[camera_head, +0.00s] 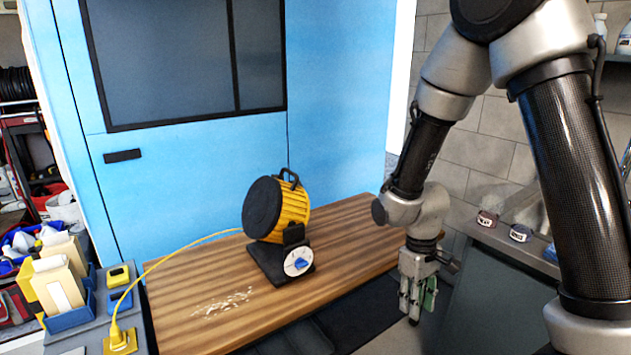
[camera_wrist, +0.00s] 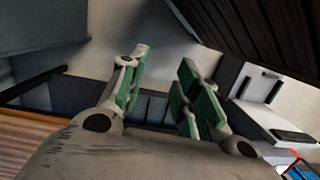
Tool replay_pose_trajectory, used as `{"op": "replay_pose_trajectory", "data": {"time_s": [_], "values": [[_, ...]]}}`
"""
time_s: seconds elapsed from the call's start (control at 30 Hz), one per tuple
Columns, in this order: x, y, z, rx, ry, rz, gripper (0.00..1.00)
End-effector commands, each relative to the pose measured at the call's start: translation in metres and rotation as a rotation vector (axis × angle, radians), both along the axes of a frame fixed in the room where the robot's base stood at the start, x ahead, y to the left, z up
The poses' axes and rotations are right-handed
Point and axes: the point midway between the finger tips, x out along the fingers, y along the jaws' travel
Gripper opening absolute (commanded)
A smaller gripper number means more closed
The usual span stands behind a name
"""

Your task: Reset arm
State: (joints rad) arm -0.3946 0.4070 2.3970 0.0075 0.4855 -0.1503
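My gripper (camera_head: 418,300) hangs from my arm at the right of the head view, pointing down beside the right edge of the wooden table. In the wrist view its green-padded fingers (camera_wrist: 165,98) stand apart with nothing between them. The gripper is open and empty. It touches nothing that I can see.
A yellow and black drum-shaped device (camera_head: 276,210) with a blue dial stands on the wooden table (camera_head: 345,245). A yellow cord (camera_head: 185,248) runs left to a yellow plug. A blue cabinet (camera_head: 185,170) stands behind. Small jars (camera_head: 519,233) sit on a counter at right.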

Motion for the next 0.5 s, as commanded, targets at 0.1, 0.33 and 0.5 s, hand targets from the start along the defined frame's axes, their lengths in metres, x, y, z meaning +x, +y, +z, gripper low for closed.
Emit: {"op": "replay_pose_trajectory", "data": {"time_s": [0.1, 0.33, 0.5], "values": [[-0.024, -0.028, 0.063, -0.016, 0.011, -0.125, 0.32], [-0.078, -0.075, 0.157, -0.011, -0.035, -0.309, 0.32], [-0.107, -0.100, 0.207, 0.041, -0.184, -0.394, 0.32]]}}
